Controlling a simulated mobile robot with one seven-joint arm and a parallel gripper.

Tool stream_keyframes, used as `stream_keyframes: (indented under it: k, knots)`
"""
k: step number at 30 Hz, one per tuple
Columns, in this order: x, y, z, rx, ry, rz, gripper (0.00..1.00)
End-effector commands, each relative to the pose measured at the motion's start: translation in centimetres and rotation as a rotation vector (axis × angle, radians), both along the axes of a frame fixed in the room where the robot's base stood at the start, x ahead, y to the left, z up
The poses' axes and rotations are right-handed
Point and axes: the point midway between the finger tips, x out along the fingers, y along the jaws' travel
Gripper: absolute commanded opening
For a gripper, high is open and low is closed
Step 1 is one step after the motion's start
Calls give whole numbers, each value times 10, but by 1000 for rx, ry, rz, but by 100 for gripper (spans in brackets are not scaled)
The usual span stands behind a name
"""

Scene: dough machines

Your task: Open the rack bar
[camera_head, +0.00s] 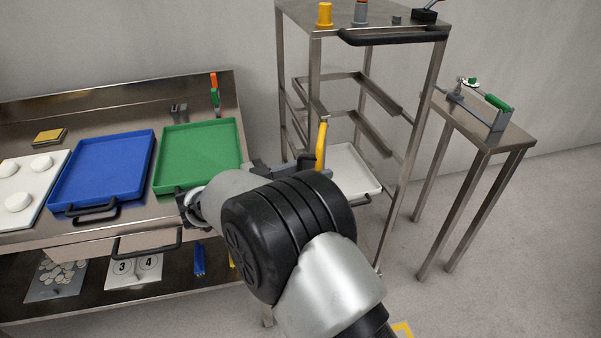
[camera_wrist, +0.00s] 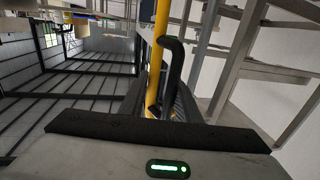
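The rack bar (camera_head: 321,145) is a yellow upright bar at the front left side of the steel rack (camera_head: 315,85). In the wrist view the yellow bar (camera_wrist: 160,40) runs down between the dark fingers of my gripper (camera_wrist: 160,100). A black curved handle (camera_wrist: 173,60) stands beside the bar there. In the head view my gripper (camera_head: 298,163) is at the bar, partly hidden behind my arm. The fingers lie close on both sides of the bar, but I cannot tell whether they grip it.
The rack holds a white tray (camera_head: 350,172) low down and has a black handle (camera_head: 392,37) on top. A steel table with a blue tray (camera_head: 103,168) and a green tray (camera_head: 198,153) stands left. A small steel table (camera_head: 487,128) stands right.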

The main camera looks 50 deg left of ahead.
Motion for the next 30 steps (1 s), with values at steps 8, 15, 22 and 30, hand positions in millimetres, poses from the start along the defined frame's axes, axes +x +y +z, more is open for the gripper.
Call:
stream_keyframes:
  k: [8,15,22,30]
  knots:
    - [-39,12,0,1,0,3,29]
    - [-96,30,0,1,1,5,29]
    - [-143,44,-1,2,2,4,29]
    - [-167,51,0,-1,0,3,29]
